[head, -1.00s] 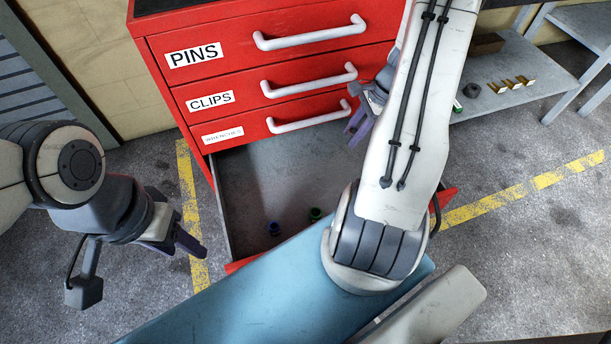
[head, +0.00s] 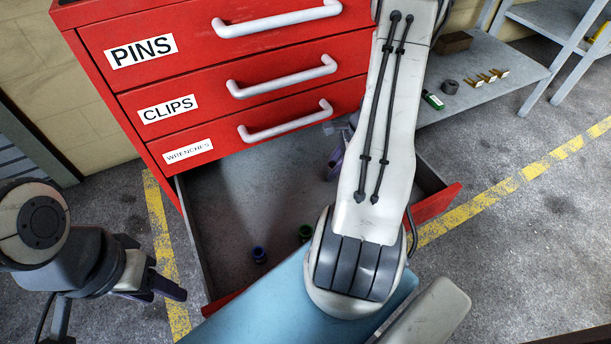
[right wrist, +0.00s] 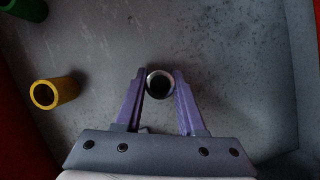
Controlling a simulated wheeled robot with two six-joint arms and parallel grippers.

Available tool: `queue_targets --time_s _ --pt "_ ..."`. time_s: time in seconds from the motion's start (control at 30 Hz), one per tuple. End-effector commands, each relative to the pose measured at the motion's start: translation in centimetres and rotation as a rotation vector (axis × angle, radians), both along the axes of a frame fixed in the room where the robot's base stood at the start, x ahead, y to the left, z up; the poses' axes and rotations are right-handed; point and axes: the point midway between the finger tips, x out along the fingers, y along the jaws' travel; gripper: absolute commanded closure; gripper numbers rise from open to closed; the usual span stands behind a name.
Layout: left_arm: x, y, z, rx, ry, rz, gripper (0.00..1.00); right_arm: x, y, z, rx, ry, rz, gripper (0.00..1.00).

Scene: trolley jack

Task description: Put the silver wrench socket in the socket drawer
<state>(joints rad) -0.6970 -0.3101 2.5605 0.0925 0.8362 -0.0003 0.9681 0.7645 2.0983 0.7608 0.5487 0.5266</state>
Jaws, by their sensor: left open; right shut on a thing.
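The silver wrench socket (right wrist: 160,84) is between the fingers of my right gripper (right wrist: 160,72) in the right wrist view, its dark round opening facing the camera. My right gripper is shut on it, over the grey floor of the open bottom drawer (head: 222,200); whether the socket touches the floor I cannot tell. In the head view, my right gripper (head: 338,160) is at the drawer's right part, largely hidden by my arm, and the socket is hidden. My left gripper (head: 158,288) is open and empty, outside the drawer to the left.
In the drawer are a blue socket (head: 259,255), a green socket (head: 305,232) and, in the right wrist view, a yellow socket (right wrist: 54,93). The red cabinet (head: 215,90) has closed drawers above. A grey shelf (head: 500,75) holding small items stands at right.

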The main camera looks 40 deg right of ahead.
Motion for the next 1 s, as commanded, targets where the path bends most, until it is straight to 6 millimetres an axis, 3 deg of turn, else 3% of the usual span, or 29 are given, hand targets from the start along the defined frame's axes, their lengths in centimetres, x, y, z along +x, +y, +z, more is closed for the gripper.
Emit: queue_targets --time_s 0.1,0.37,0.6,0.67,1.0 --pt "0.0 0.0 -0.6 0.0 0.0 0.0 0.5 1.4 1.9 0.2 -0.002 -0.003 0.007 1.0" --pt "0.0 0.0 -1.0 0.0 0.0 0.0 0.5 2.6 3.5 0.4 -0.002 -0.003 0.004 1.0" --pt "0.0 0.0 -2.4 -0.001 -0.001 0.0 0.5 4.5 6.2 -0.2 -0.001 -0.002 0.006 1.0" --pt "0.0 0.0 -2.9 0.0 0.0 0.0 0.5 4.4 6.0 -1.0 -0.001 -0.001 0.001 1.0" --pt "0.0 0.0 -2.9 -0.001 -0.001 0.0 0.5 4.4 6.0 -1.1 -0.001 -0.002 0.003 1.0"
